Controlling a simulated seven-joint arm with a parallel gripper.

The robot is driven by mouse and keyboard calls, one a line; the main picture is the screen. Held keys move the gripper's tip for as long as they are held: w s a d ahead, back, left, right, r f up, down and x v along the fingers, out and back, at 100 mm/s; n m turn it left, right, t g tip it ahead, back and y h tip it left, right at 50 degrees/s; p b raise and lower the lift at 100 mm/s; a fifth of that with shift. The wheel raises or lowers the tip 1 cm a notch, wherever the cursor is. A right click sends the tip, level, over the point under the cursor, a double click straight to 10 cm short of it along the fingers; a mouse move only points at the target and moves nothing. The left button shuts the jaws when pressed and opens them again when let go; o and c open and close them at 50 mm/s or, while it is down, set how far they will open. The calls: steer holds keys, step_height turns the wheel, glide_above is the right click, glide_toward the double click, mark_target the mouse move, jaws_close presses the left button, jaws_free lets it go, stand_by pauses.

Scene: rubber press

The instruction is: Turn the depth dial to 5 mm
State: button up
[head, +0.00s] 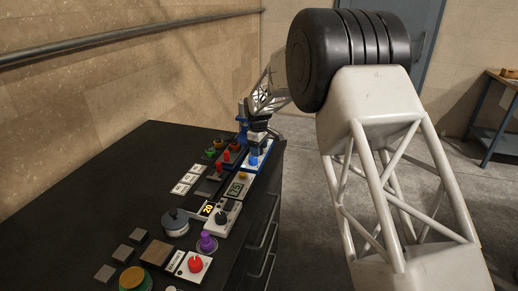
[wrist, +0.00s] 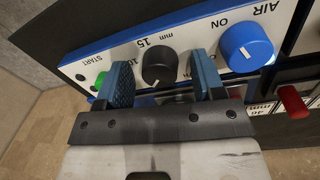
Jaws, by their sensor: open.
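The black depth dial (wrist: 160,66) is on a white control panel (wrist: 108,58) in the wrist view, by the marks 15, mm and a partly covered 10. A small light pointer mark on it faces the lower edge of the picture. My gripper (wrist: 163,72) is open, with one blue finger on each side of the dial. Whether the fingers touch it I cannot tell. The dial's other marks are hidden by the fingers. In the head view my gripper (head: 257,142) is over the panel at the bench's far end, and the dial is hidden.
A blue AIR knob (wrist: 246,48) is right of the right finger, and a green START button (wrist: 100,80) is by the left one. A red knob (wrist: 292,101) is at the right. Several other controls, including a red knob (head: 195,264), crowd the black bench (head: 100,195).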

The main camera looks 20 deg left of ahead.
steer(key=shift+r, duration=0.1)
steer(key=shift+s+r, duration=0.15)
steer(key=shift+r, duration=1.75)
steer(key=shift+s+r, duration=0.1)
steer(key=shift+r, duration=1.8)
steer(key=shift+s+d+r, duration=0.1)
steer(key=shift+d+r, duration=0.15)
steer(key=shift+d, duration=0.05)
steer(key=s+d+r+m, duration=0.3)
steer(key=s+d+r, duration=0.2)
steer(key=s+d, duration=0.45)
steer(key=s+d+r+m+t, duration=0.1)
steer(key=s+d+r+m, duration=0.35)
steer(key=d, duration=0.75)
steer(key=s+d+r+m, duration=0.1)
steer(key=s+d+r, duration=0.5)
steer(key=s+d, duration=0.4)
steer(key=s+d+f+m, duration=0.2)
steer(key=s+d, duration=0.3)
steer(key=s, duration=0.5)
steer(key=s+d+f+m, duration=0.2)
steer(key=s+d, duration=0.3)
steer(key=s, duration=0.5)
steer(key=s+d+f+m+t, duration=0.1)
steer(key=s+d, duration=0.4)
steer(key=s, duration=0.6)
steer(key=f+m, duration=0.1)
steer(key=m, duration=0.1)
steer(key=shift+m, duration=0.35)
